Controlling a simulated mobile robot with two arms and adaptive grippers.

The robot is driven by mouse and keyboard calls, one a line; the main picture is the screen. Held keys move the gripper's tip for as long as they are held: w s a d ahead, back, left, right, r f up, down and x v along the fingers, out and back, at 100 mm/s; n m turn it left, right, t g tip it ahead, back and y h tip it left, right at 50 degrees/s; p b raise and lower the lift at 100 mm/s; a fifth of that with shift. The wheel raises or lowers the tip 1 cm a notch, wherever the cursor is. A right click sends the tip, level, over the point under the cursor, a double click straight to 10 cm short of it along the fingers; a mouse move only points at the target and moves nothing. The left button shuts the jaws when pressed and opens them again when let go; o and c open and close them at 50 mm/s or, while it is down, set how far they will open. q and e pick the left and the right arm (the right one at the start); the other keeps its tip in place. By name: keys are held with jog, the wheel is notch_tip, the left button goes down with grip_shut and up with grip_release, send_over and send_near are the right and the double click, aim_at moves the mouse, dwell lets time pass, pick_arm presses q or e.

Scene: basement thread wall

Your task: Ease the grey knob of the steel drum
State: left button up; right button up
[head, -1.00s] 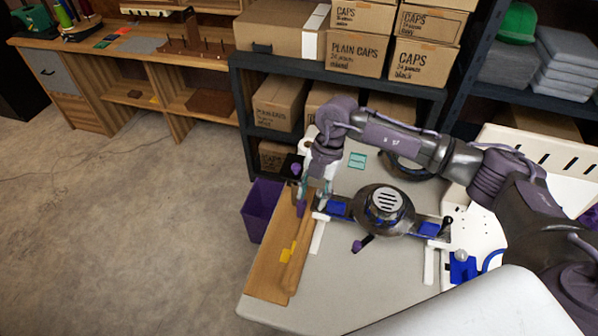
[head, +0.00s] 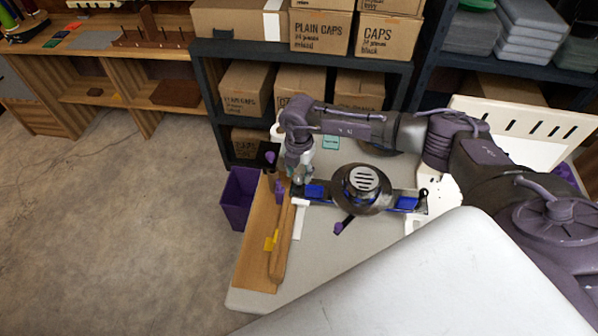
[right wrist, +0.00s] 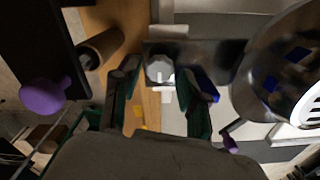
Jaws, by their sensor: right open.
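The steel drum (head: 362,188) is a dark round body with a slotted silver cap, on a bar with blue blocks; its side shows at the right of the right wrist view (right wrist: 275,82). A grey faceted knob (right wrist: 158,70) stands on a metal plate left of the drum in that view. My right gripper (right wrist: 155,92) is open, with one finger on each side of the knob in the picture; I cannot tell whether they touch it. In the head view my right gripper (head: 299,182) points down at the bar's left end and hides the knob. My left gripper is not in view.
A wooden board (head: 256,235) lies along the table's left edge. A purple-tipped lever (head: 343,225) sticks out before the drum. A purple knob (right wrist: 45,97) on a dark box is close left of my gripper. A purple bin (head: 238,198) stands beside the table. Shelves are behind.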

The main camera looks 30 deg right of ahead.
jog(key=shift+f, duration=0.55)
grip_shut()
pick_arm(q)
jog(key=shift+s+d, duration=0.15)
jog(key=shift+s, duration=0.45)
